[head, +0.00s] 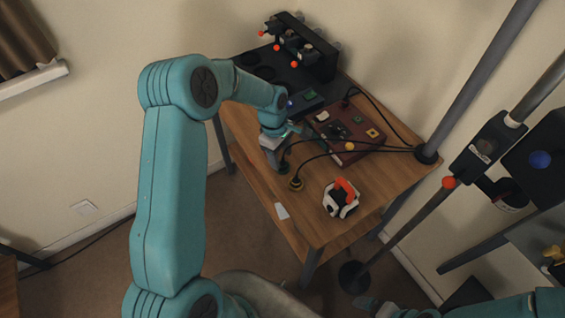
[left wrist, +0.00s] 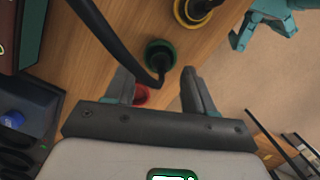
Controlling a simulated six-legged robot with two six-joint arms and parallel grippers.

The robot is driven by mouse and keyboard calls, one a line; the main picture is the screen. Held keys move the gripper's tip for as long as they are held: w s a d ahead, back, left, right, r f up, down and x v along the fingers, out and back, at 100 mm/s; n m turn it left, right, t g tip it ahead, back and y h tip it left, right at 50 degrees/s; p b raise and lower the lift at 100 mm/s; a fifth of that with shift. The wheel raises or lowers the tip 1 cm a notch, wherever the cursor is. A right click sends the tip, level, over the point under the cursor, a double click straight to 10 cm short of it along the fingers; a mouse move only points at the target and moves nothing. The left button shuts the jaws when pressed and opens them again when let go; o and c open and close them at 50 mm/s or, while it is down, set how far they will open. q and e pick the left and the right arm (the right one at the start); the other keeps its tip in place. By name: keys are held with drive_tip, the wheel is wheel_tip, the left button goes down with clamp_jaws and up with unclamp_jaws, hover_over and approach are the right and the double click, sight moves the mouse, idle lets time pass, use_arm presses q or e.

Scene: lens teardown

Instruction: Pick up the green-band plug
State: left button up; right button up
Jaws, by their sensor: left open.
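The green-band plug (left wrist: 161,54) shows in the left wrist view as a dark round plug with a green ring and a black cable. It is on the wooden table top, just beyond my fingertips and roughly between their lines. In the head view the plug (head: 284,169) shows small beside my left gripper (head: 276,157), which points down over the table's left part. In the left wrist view my left gripper (left wrist: 157,77) is open with nothing held. My right gripper (head: 378,307) shows only partly at the bottom of the head view; its jaws are unclear.
A yellow-band plug (left wrist: 192,10) lies close by, and a red plug (left wrist: 141,96) is partly hidden behind my left gripper. Black cables run to a dark red box (head: 345,133). An orange-and-white object (head: 341,199) stands near the table's front. A black rack (head: 301,50) is at the back.

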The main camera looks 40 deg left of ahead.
sight(282, 162)
use_arm(q)
drive_tip(key=shift+s+d+f, duration=0.1)
drive_tip(key=shift+d+f, duration=0.2)
drive_tip(key=shift+f, duration=0.7)
drive_tip(key=c, duration=0.6)
clamp_jaws()
wheel_tip(282, 162, up, 20)
drive_tip(key=b, duration=0.1)
drive_tip(key=shift+b, duration=0.3)
